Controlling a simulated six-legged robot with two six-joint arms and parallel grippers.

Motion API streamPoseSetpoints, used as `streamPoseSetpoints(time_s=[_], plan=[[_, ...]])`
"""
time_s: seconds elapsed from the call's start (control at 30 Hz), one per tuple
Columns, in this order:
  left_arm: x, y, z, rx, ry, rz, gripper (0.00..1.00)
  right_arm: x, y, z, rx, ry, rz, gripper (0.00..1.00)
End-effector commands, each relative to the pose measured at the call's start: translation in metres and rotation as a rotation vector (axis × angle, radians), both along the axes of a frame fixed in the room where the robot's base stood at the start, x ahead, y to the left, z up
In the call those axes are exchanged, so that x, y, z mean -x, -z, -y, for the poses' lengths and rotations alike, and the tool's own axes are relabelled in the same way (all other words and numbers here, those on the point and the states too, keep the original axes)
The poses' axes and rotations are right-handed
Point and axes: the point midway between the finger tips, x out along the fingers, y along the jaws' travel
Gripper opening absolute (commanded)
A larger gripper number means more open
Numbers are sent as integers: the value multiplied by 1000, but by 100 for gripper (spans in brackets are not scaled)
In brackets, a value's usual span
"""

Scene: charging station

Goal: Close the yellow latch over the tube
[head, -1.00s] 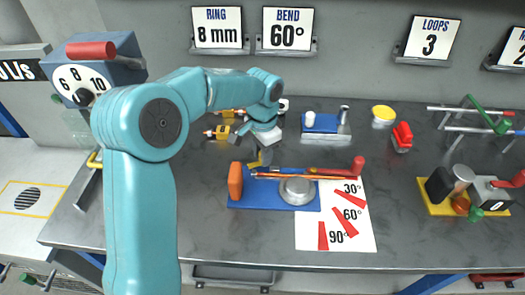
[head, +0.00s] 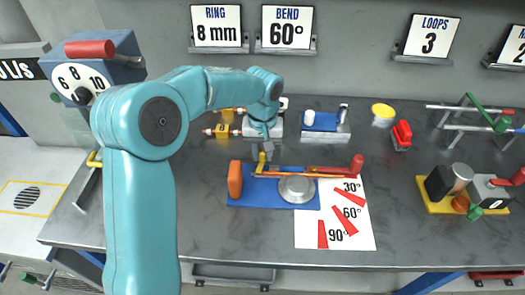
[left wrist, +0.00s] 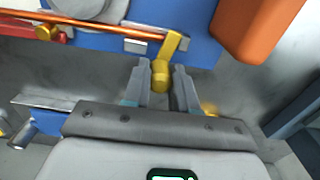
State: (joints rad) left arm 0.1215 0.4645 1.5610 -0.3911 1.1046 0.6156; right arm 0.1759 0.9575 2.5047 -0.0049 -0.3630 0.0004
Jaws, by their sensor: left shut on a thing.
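The yellow latch (head: 262,160) stands at the back left edge of the blue bending base (head: 245,190). My left gripper (head: 262,150) is at its upper end. In the left wrist view, my left gripper (left wrist: 161,80) has its two fingers on either side of the yellow latch's knob (left wrist: 160,70), shut on it. The latch arm slants from the knob to the copper tube's end. The copper tube (head: 330,176) lies along the base behind the silver round former (head: 297,189); it also shows in the left wrist view (left wrist: 60,28). My right gripper is out of view.
An orange block (head: 235,180) stands at the base's left end, close to the latch. A red-tipped lever (head: 356,165) is at the right. A white angle sheet (head: 335,237) lies beside the base. The front of the bench is clear.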

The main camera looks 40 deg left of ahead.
Motion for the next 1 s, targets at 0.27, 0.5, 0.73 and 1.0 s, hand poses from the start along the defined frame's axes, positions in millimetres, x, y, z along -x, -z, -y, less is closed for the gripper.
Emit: streamPoseSetpoints(time_s=[0.27,0.5,0.73,1.0], plan=[[0,-1,0,0,-154,1,0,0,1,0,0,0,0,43],[0,-1,0,0,-216,1,0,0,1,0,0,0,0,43],[-1,-1,0,0,-230,1,0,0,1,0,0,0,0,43],[-1,-1,0,0,-230,3,0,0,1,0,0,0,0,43]])
